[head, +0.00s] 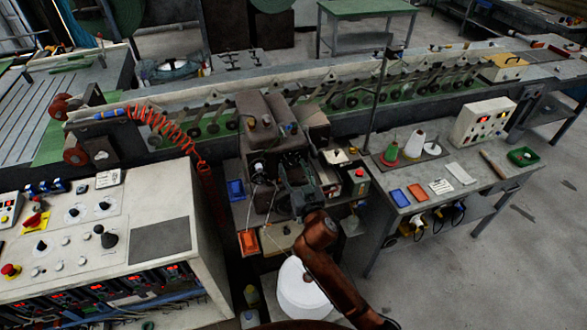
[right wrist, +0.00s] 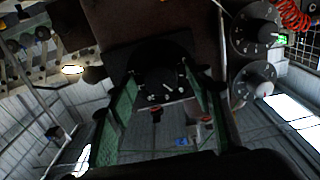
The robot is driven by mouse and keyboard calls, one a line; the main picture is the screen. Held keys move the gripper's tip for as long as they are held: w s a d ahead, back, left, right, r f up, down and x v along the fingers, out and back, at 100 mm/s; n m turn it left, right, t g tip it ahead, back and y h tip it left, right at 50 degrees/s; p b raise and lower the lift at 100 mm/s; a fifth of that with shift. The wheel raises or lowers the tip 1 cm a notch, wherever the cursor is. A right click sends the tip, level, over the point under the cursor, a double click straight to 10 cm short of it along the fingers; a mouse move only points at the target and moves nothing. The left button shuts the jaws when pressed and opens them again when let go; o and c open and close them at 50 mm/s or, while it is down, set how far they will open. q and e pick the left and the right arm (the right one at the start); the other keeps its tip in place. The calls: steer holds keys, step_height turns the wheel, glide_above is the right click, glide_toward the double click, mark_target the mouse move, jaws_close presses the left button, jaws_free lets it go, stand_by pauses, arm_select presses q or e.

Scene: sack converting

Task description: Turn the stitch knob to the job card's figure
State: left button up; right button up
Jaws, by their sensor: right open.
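The sewing machine (head: 272,125), a dark brown body, stands on the bench in the middle of the head view. My right gripper (head: 293,193) is in front of its lower right side. In the right wrist view my right gripper (right wrist: 152,78) has its fingers apart, with a dark round knob (right wrist: 158,82) with a pale pointer mark between them. I cannot tell whether they touch it, nor read its setting. Two marked black dials, an upper one (right wrist: 256,28) and a lower one (right wrist: 255,80), sit to the right. A small printed card (head: 440,187) lies on the right bench, its figures unreadable. My left gripper is not seen.
A control cabinet (head: 150,212) with knobs fills the left. The right bench (head: 405,172) holds thread cones (head: 414,144), a blue tray (head: 400,198) and a white control box (head: 484,121). A red coiled hose (head: 165,128) hangs left of the machine. A white drum (head: 303,290) stands below.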

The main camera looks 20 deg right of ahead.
steer(key=shift+c, duration=0.3)
steer(key=c, duration=1.1)
steer(key=shift+n, duration=0.3)
steer(key=n+p, duration=0.1)
steer(key=n, duration=0.1)
steer(key=shift+n+p, duration=0.3)
steer(key=shift+p, duration=0.05)
steer(key=n+p, duration=0.1)
steer(key=n, duration=0.2)
steer(key=shift+d+r+n, duration=0.1)
steer(key=shift+n, duration=0.2)
steer(key=n+p, duration=0.1)
steer(key=n, duration=0.2)
steer(key=shift+n+p, duration=0.3)
steer(key=shift+p, duration=0.05)
steer(key=shift+n+p, duration=0.55)
steer(key=shift+n, duration=1.35)
